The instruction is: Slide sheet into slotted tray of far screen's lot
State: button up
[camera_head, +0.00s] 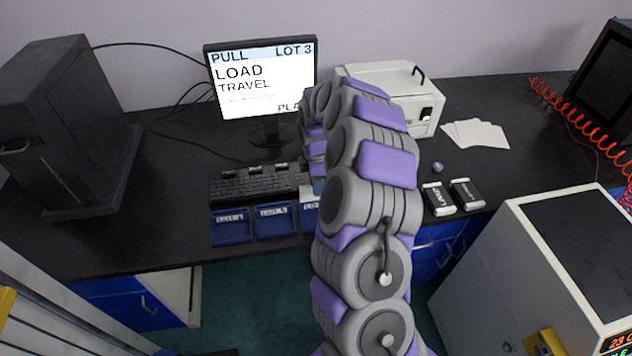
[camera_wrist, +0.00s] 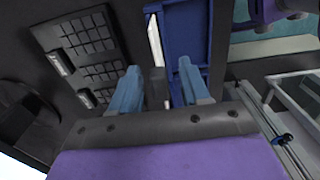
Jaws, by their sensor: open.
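The screen (camera_head: 262,80) on the desk reads "PULL LOT 3", "LOAD" and "TRAVEL"; my arm covers its lower right corner. Blue labelled trays stand along the desk's front edge: a left one (camera_head: 231,238), a middle one (camera_head: 276,233) and a third (camera_head: 309,222), mostly behind my arm. In the wrist view my gripper (camera_wrist: 159,68) has its two fingers apart, over the near end of a blue tray (camera_wrist: 184,38) with a white label strip. A dark grey piece (camera_wrist: 156,90) shows between the fingers; I cannot tell whether it is the sheet or whether the fingers touch it.
A black keyboard (camera_head: 258,187) lies behind the trays, with small labelled pieces along its back. A white machine (camera_head: 385,90), white cards (camera_head: 475,134), a small ball (camera_head: 437,167) and two black boxes (camera_head: 453,196) are to the right. A white cabinet (camera_head: 545,260) stands front right.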

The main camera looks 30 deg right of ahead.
notch_tip(320, 180, up, 12)
jog(key=p, duration=0.3)
jog(key=s+a+r+m, duration=0.3)
jog(key=s+a+r, duration=0.4)
jog(key=s+a, duration=0.15)
jog(key=s+a+m, duration=0.2)
jog(key=s+m, duration=0.2)
jog(key=s, duration=0.6)
jog(key=s+a+r+m+g, duration=0.1)
jog(key=s+a+m, duration=0.2)
jog(key=s, duration=0.8)
jog(key=s+a+m, duration=0.3)
jog(key=s+m, duration=0.1)
jog(key=s, duration=0.6)
jog(key=shift+s+r+m+g, duration=0.2)
jog(key=shift+r+m+g, duration=0.1)
jog(key=shift+m+g, duration=0.1)
